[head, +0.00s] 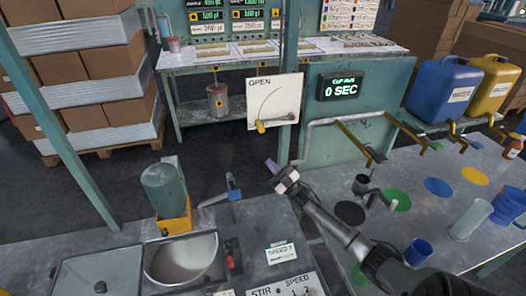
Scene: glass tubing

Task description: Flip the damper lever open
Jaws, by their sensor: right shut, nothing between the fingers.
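A white damper panel (275,90) hangs on a teal post in the middle of the head view. It bears the word OPEN at its top left and a curved line. The damper lever (261,126) shows as a yellow-tipped handle at the panel's lower edge, left of a small pivot at the lower right. The lever lies low, away from the OPEN word. My right gripper (273,166) is below the panel in the picture, apart from the lever. It is shut and empty, its purplish tip pointing up and left. My left gripper is not in view.
A teal post (287,60) stands beside the panel. Blue (442,85) and yellow (492,85) jugs stand at the right. A bench with a metal bowl (185,258) and a green motor (163,188) is in front.

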